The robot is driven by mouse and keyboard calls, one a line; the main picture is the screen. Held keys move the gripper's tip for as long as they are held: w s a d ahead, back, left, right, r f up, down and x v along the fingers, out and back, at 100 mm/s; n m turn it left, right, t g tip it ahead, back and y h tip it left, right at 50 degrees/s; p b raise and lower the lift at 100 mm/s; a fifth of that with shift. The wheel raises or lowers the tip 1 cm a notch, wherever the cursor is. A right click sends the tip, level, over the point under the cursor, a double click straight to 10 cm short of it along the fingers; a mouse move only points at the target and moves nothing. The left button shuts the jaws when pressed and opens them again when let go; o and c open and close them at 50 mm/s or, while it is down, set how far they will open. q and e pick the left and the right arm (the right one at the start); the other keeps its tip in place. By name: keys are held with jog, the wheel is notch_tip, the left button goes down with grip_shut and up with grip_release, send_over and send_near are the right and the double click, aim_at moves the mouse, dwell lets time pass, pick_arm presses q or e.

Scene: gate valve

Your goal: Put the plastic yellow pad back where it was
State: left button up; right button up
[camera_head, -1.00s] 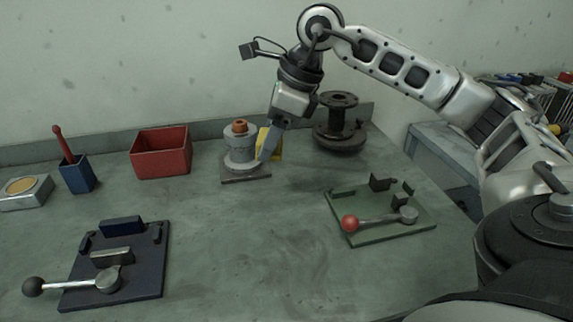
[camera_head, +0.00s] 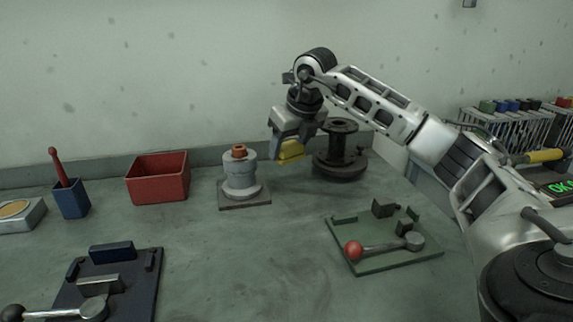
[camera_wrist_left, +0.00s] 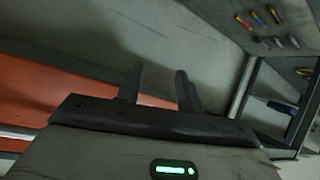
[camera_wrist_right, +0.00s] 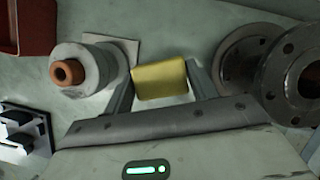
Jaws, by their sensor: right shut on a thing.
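The yellow pad (camera_head: 290,151) is held in my right gripper (camera_head: 287,146), above the bench and between the grey cylinder and the dark flanged part. In the right wrist view the yellow pad (camera_wrist_right: 160,80) sits between the two fingers of my right gripper (camera_wrist_right: 158,88). The grey cylinder (camera_head: 240,175) with an orange-brown top stands upright on a square base plate, to the left of the pad and apart from it. My left gripper shows only in the left wrist view (camera_wrist_left: 160,88); its two fingers are apart with nothing between them.
The dark flanged spool (camera_head: 340,155) stands right of the pad. A red box (camera_head: 158,178) and a blue holder (camera_head: 71,199) are at the left. A green plate with a red-knobbed lever (camera_head: 385,259) and a dark blue plate (camera_head: 130,285) lie nearer. The middle bench is clear.

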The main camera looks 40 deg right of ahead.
aim_at(294, 144)
jog(key=w+f, duration=0.1)
jog(key=w+d+f, duration=0.1)
jog(key=f, duration=0.2)
jog(key=shift+w+d, duration=0.35)
jog(key=shift+w, duration=0.05)
jog(key=shift+f, duration=1.4)
jog(key=shift+s, duration=0.1)
jog(key=o, duration=0.7)
jog(key=shift+f, duration=0.1)
jog(key=shift+c, duration=0.2)
jog(key=v, duration=1.2)
jog(key=shift+p, duration=0.3)
jog(key=shift+r, duration=0.25)
